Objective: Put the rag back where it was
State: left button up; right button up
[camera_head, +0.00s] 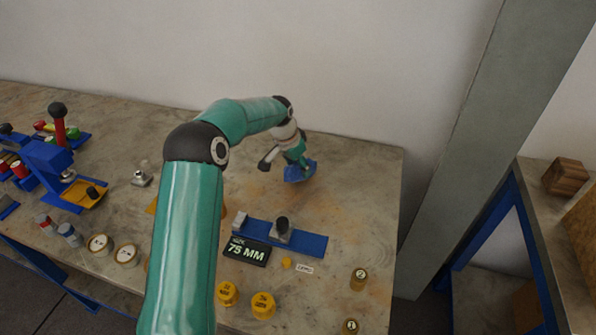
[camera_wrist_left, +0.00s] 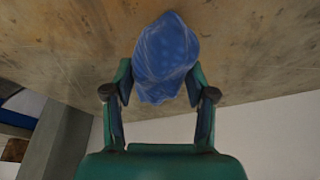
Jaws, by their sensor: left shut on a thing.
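The rag (camera_head: 301,174) is blue and crumpled, and shows at the far right part of the table in the head view. My left gripper (camera_head: 297,163) is directly at it, with the arm reaching across the table from the front. In the left wrist view the rag (camera_wrist_left: 166,58) bulges up between the two fingers of my left gripper (camera_wrist_left: 160,90), which are shut on it. The bare tabletop lies behind the rag there. I cannot tell whether the rag touches the table. My right gripper is not in view.
A blue fixture (camera_head: 290,236) with metal blocks and a black 75 MM sign (camera_head: 247,250) stands in front of the rag. Yellow weights (camera_head: 263,305) and brass cylinders (camera_head: 358,279) are nearer. A blue press (camera_head: 50,160) stands at left. The back right tabletop is clear.

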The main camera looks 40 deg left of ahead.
pick_arm(q)
jog(key=shift+f, duration=1.15)
jog(key=shift+f, duration=0.1)
jog(key=o, duration=1.1)
jog(key=v, duration=1.2)
jog(key=shift+b, duration=0.4)
